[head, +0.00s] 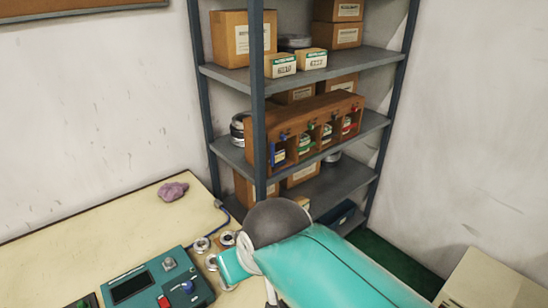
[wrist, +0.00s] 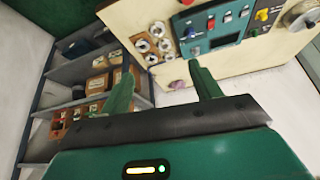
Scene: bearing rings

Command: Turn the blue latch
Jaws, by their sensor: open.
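A brown wooden rack (head: 330,108) stands on the middle shelf in the head view, with several open compartments and small coloured parts along its front. A small blue part (head: 283,137), which looks like the blue latch, is at its left end, above a blue-labelled item (head: 279,155). Its exact angle is too small to tell. My gripper (wrist: 161,64) is open and empty in the wrist view, its two green fingers spread apart. It is well away from the rack. The head view shows my teal arm, but the fingers are not clear there.
A grey metal shelf (head: 222,150) holds cartons around the rack; its front post (head: 257,100) stands near the rack's left end. The table (head: 90,225) bears a teal control box (head: 150,283), bearing rings (head: 202,244) and a purple cloth (head: 173,191). A pale box (head: 490,280) is at lower right.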

